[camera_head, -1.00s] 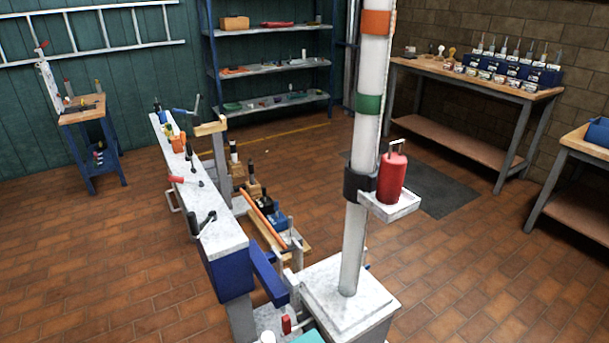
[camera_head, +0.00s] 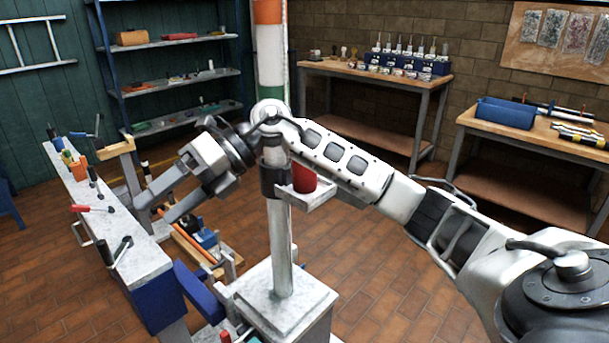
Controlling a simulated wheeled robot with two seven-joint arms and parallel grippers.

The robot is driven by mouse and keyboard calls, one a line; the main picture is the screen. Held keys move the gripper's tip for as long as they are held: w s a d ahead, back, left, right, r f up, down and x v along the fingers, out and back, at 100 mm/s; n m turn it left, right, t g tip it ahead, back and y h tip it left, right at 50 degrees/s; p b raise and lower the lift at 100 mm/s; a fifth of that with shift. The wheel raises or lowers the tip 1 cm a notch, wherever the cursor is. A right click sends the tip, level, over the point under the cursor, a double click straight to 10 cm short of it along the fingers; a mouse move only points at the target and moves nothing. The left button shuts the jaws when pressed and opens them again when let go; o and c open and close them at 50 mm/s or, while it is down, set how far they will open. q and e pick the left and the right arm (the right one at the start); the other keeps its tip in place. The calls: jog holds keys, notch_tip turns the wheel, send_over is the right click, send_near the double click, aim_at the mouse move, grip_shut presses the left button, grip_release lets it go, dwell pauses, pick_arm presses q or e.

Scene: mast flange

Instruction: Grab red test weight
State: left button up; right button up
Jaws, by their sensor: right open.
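The red test weight (camera_head: 304,181) stands on a small white tray (camera_head: 320,196) fixed to the side of the mast (camera_head: 280,240). My right forearm crosses in front of it and hides its upper part. My right gripper (camera_head: 153,207) is left of the mast, its fingers spread apart and pointing left and down, away from the weight. It is empty and appears over the long bench. My left gripper is not in view.
A long narrow bench (camera_head: 150,268) with clamps and tools is at left. A black collar (camera_head: 267,178) rings the mast by the tray. Behind stand a shelf rack (camera_head: 185,79), a workbench (camera_head: 395,76) and a bench with a blue bin (camera_head: 503,113). Floor right of the mast is clear.

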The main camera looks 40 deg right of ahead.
jog(key=s+d+r+m+t+h+b, duration=0.1)
jog(key=d+r+h, duration=0.3)
jog(key=d, duration=0.5)
jog(key=s+d+r+m+t+h, duration=0.15)
jog(key=d+r+h, duration=0.25)
jog(key=d, duration=0.6)
jog(key=s+d+r+m+h+b, duration=0.15)
jog(key=d+r+h, duration=0.3)
jog(key=d, duration=0.45)
jog(key=x, duration=0.9)
jog(key=shift+w+f, duration=0.1)
jog(key=shift+f, duration=0.25)
jog(key=shift+x, duration=2.85)
jog(key=shift+a, duration=0.15)
jog(key=c, duration=1.4)
jog(key=shift+w+r, duration=0.1)
jog(key=shift+r, duration=0.1)
grip_shut()
